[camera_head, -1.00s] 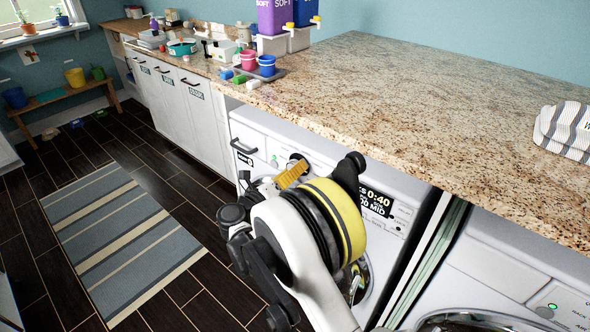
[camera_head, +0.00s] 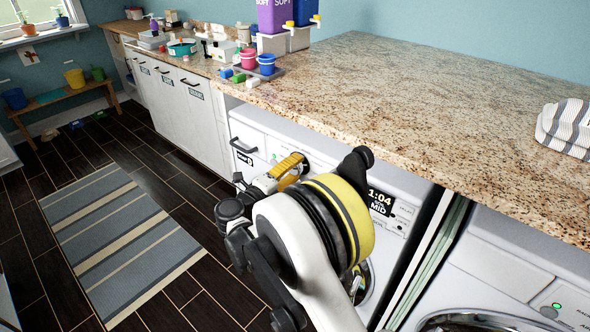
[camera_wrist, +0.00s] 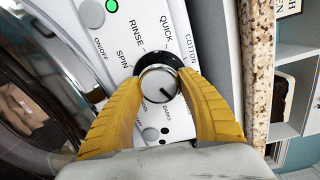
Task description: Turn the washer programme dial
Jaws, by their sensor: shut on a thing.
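The washer (camera_head: 393,177) stands under the granite counter, and its display reads 1:04 with MID below. Its round silver programme dial (camera_wrist: 158,85) is in the middle of the wrist view, with a dark pointer line and labels such as COTTON, QUICK, RINSE and SPIN around it. My gripper (camera_wrist: 160,88) has its two yellow fingers shut on the dial, one on each side. In the head view my gripper (camera_head: 288,166) reaches the washer's panel, and my arm hides part of the panel and door.
A green-lit ON/OFF button (camera_wrist: 92,14) sits near the dial. The granite counter (camera_head: 420,110) overhangs the panel closely. A second machine (camera_head: 500,268) stands to the right. A striped rug (camera_head: 120,240) lies on the dark floor.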

